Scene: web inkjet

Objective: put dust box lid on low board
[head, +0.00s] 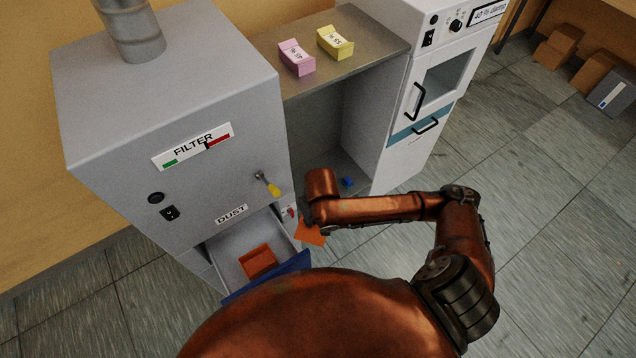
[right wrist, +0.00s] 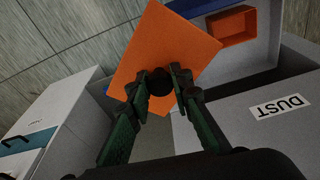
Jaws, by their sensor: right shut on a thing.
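In the head view the lid (head: 310,233) shows partly below my right wrist, beside the open drawer; the fingers are mostly hidden there. The orange dust box (head: 258,261) sits in the drawer, and it also shows in the right wrist view (right wrist: 232,27). The low board (head: 358,187) is the bottom shelf between the filter cabinet and the white cabinet, partly hidden by my arm. My left gripper is not in view.
The grey filter cabinet (head: 160,120) has its blue-fronted drawer (head: 268,277) pulled out. A yellow-handled latch (head: 268,185) sticks out above it. A small blue item (head: 347,181) stands on the low board. Pink (head: 297,57) and yellow (head: 335,42) boxes are on the upper shelf.

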